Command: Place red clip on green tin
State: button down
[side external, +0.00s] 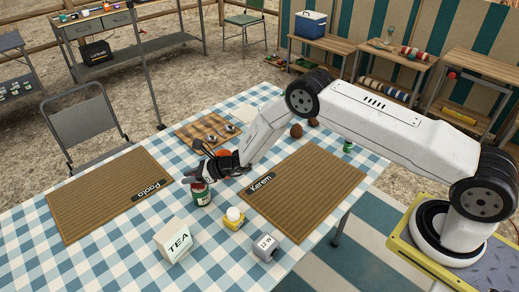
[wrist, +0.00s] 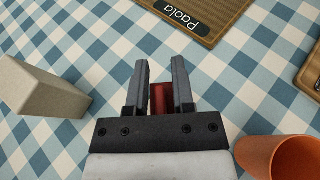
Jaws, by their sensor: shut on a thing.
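My gripper (wrist: 161,80) is shut on the red clip (wrist: 161,98), which shows between its two dark fingers in the wrist view. In the side external view my gripper (side external: 195,182) is at the top of the green tin (side external: 202,197), which stands upright on the checked tablecloth. My fingers overlap the tin's top in that view, and I cannot tell whether the clip touches it. The tin is not seen in the wrist view.
A TEA box (side external: 174,241), a yellow bottle with a white cap (side external: 234,220) and a 12 W box (side external: 265,248) stand in front. An orange cup (wrist: 284,158) is close beside my gripper. Mats labelled Paola (side external: 100,195) and Kerem (side external: 305,190) lie flat either side.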

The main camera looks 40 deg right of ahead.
jog(key=shift+f, duration=0.1)
jog(key=shift+c, duration=2.4)
grip_release()
jog(key=v, duration=1.2)
